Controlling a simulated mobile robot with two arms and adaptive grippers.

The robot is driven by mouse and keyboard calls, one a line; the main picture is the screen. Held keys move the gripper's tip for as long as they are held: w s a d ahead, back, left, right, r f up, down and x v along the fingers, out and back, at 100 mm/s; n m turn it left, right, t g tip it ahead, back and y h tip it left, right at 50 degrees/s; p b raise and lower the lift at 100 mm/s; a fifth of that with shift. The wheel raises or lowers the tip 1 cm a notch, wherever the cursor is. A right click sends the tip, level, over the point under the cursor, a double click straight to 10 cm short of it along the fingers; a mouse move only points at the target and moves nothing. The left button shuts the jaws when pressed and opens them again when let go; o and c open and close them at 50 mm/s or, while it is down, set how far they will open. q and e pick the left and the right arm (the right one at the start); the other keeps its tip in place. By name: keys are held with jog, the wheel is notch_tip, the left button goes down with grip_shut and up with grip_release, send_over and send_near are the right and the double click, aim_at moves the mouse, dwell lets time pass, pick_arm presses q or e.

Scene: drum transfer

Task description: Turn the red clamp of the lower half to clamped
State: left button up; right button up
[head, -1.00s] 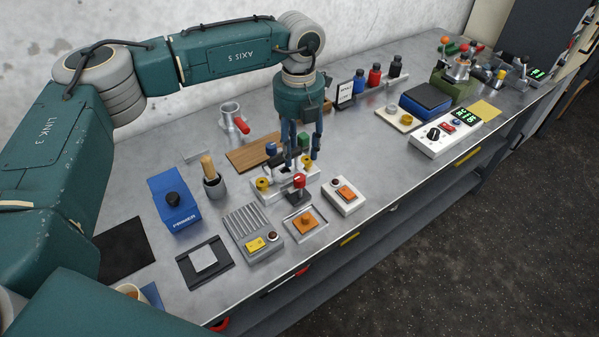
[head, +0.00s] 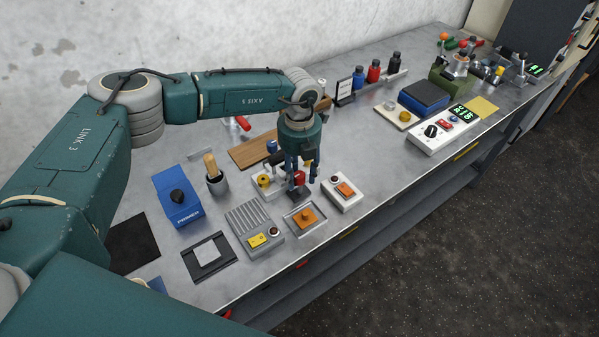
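A red clamp (head: 299,178) on a dark base stands at the front of a light grey fixture (head: 262,190) with a yellow knob (head: 264,180), in the middle of the bench. I cannot make out the clamp's marked position. My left gripper (head: 301,178) points down over the clamp. Its two dark blue fingers are apart, one on each side of the red part. Whether they touch it I cannot tell. The gripper hides much of the fixture's right side. My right gripper is not in view.
Close in front are an orange-topped tray (head: 306,216), a white switch box (head: 342,194) and a ribbed grey block (head: 252,228). A blue box (head: 177,197) and a grey cup (head: 216,182) stand left. Bare bench (head: 385,165) lies to the right.

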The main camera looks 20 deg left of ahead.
pick_arm(q)
grip_shut()
